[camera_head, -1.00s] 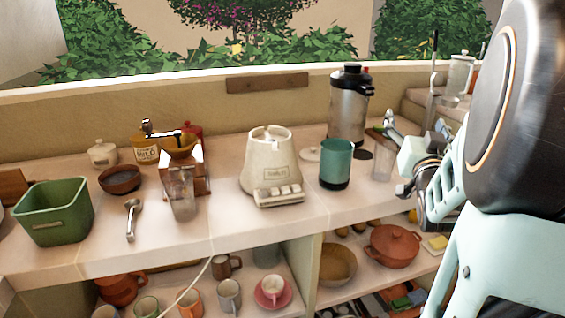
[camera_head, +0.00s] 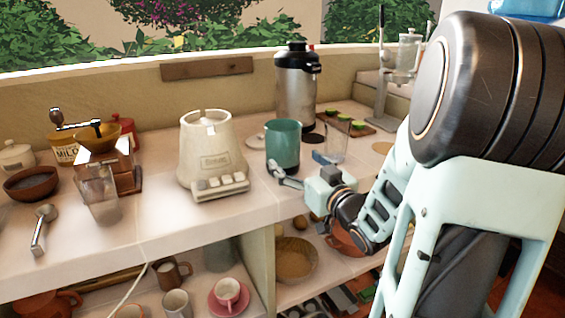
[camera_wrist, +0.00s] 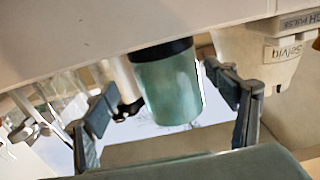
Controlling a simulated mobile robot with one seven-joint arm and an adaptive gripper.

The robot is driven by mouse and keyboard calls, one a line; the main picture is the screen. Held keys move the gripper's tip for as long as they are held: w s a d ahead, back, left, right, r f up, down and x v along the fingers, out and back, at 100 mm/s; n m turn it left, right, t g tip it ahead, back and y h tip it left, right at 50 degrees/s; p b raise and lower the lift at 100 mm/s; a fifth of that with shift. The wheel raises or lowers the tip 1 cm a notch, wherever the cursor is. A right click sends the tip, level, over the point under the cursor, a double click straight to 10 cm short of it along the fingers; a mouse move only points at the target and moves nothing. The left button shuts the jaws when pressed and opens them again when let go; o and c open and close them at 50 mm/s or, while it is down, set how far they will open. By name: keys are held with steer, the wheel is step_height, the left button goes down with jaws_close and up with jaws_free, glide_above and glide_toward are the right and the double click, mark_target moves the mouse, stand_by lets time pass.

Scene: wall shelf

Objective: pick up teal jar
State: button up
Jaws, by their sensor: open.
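The teal jar (camera_head: 283,143) stands upright on the counter, with a dark band at its base. My gripper (camera_head: 302,169) is open and empty at the counter's front edge, just in front of the jar and slightly to its right. In the wrist view the jar (camera_wrist: 172,88) appears upside down, framed between the two spread fingers of my gripper (camera_wrist: 163,86). I cannot tell whether the fingertips reach past its near side; no contact shows.
A cream blender base (camera_head: 211,155) stands left of the jar. A clear glass (camera_head: 336,143) is close on its right. A steel flask (camera_head: 296,90) stands behind, beside a board (camera_head: 345,124) with green pieces. A bowl (camera_head: 295,262) sits on the shelf below.

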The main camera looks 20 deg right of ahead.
steer(key=shift+w+a+r+b, duration=0.15)
steer(key=shift+w+b, duration=0.1)
steer(key=shift+w, duration=0.8)
steer(key=shift+w+a+b, duration=0.2)
steer(key=shift+w+b, duration=0.05)
steer(key=shift+w, duration=0.75)
steer(key=shift+w+a+r+b, duration=0.15)
steer(key=shift+w+b, duration=0.1)
steer(key=shift+w, duration=0.8)
steer(key=shift+f, duration=0.1)
steer(key=shift+c, duration=0.7)
steer(key=c, duration=1.5)
